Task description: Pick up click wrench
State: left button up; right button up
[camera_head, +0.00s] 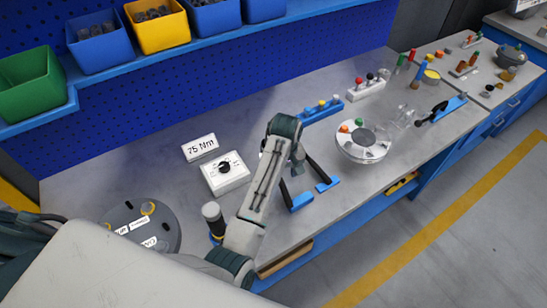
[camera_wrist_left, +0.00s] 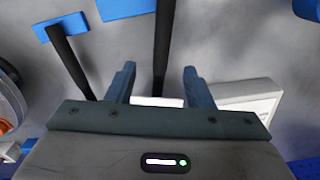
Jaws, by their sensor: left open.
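Two long dark tools lie on the grey bench, each by a blue block. The nearer dark tool (camera_head: 286,190) also shows in the left wrist view (camera_wrist_left: 163,40). The other dark tool (camera_head: 318,169) lies to its right and shows at the left in the wrist view (camera_wrist_left: 70,62). I cannot tell which is the click wrench. My left gripper (camera_wrist_left: 160,78) is open, with the nearer tool's shaft seen between its fingers; I see no grip on it. In the head view the fingers are mostly hidden by my arm. My right gripper is not seen.
A white dial box (camera_head: 225,172) and a "75 Nm" sign (camera_head: 200,147) stand left of my arm. A round white flanged part (camera_head: 363,144) stands to the right. A dark round base (camera_head: 165,228) is at the near left. Bins line the shelf behind.

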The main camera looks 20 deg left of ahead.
pick_arm(q)
notch_tip(320, 180, down, 2)
jog(key=shift+w+a+f+p, duration=0.1)
jog(key=shift+f+p, duration=0.1)
jog(key=shift+p, duration=0.15)
jog(key=f, duration=0.1)
jog(key=f+p, duration=0.2)
jog(key=f, duration=0.1)
jog(key=shift+w+a+f, duration=0.1)
jog(key=shift+w+a, duration=0.1)
jog(key=shift+a, duration=0.05)
jog(key=shift+f, duration=0.5)
jog(key=c, duration=0.4)
grip_shut()
jog(key=shift+w+r, duration=0.15)
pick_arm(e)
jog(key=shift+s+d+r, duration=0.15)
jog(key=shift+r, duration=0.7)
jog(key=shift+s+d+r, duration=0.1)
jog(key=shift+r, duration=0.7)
